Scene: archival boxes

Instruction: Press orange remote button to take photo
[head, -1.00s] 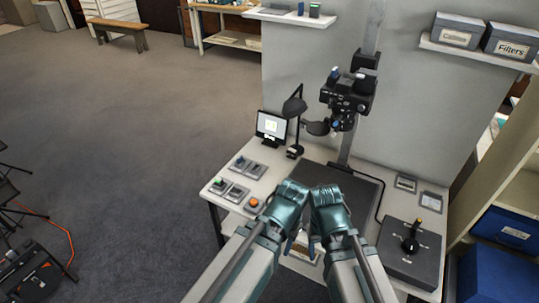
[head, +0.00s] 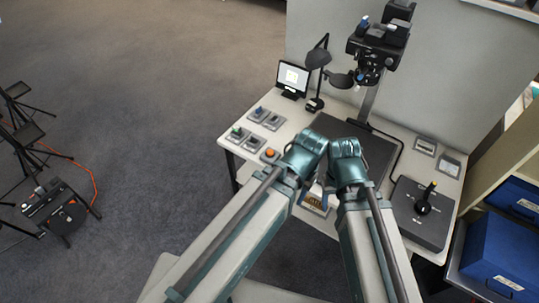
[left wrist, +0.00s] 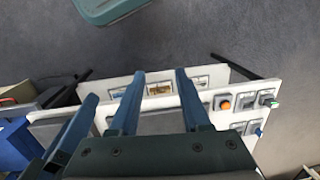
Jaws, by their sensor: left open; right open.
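The orange button (head: 270,154) sits on a small grey box near the desk's left front edge. In the left wrist view the orange button (left wrist: 225,103) is right of my left gripper's fingers. My left gripper (left wrist: 158,76) is open and empty, its blue fingers spread over the desk's front edge. In the head view its wrist hides the fingers, a little right of the button. My right gripper (head: 330,188) is beside it, open and mostly hidden under its own wrist. Neither gripper touches the button. The camera (head: 378,45) hangs on a column above the dark baseboard (head: 380,150).
Several grey switch boxes (head: 238,135) stand left of and behind the button. A monitor (head: 293,78) and desk lamp (head: 318,58) stand at the back left. A joystick box (head: 422,212) is at the right. Blue bins (head: 500,258) fill the right shelf.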

